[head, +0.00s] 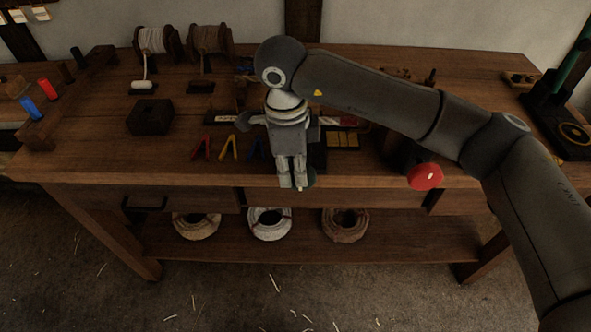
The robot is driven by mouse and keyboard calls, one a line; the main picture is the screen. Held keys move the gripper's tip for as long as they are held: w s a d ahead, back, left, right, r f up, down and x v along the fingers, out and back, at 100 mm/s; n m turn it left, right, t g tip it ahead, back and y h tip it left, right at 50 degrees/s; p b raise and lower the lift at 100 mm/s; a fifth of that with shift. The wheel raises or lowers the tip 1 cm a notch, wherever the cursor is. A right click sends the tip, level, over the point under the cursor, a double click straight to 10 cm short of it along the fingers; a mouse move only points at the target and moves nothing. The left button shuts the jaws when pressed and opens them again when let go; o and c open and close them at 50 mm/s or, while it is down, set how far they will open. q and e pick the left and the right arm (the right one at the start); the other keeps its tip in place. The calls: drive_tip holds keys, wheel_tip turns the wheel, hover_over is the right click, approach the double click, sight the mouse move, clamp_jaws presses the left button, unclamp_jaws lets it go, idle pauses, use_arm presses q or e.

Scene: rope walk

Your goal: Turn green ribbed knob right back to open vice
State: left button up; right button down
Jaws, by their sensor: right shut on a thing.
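My right gripper (293,183) reaches down over the front edge of the workbench, in the middle of the head view. It is shut on the green ribbed knob (311,180), of which only a dark green sliver shows beside the fingers. The knob sits at the bench's front edge. The vice behind it is mostly hidden by my gripper and wrist, so I cannot tell how wide its jaws are. My left gripper is not in view.
A red round knob (425,177) sticks out at the front edge to the right. Red (201,148) and yellow (229,148) clips lie left of my gripper. A dark block (150,117) stands further left. Rope coils (269,222) lie on the shelf below.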

drive_tip(key=shift+a+f+h+b, duration=0.1)
drive_tip(key=shift+a+h+b, duration=0.15)
drive_tip(key=shift+h, duration=0.55)
drive_tip(key=c, duration=1.3)
unclamp_jaws()
drive_tip(key=v, duration=1.2)
drive_tip(key=shift+a, duration=0.1)
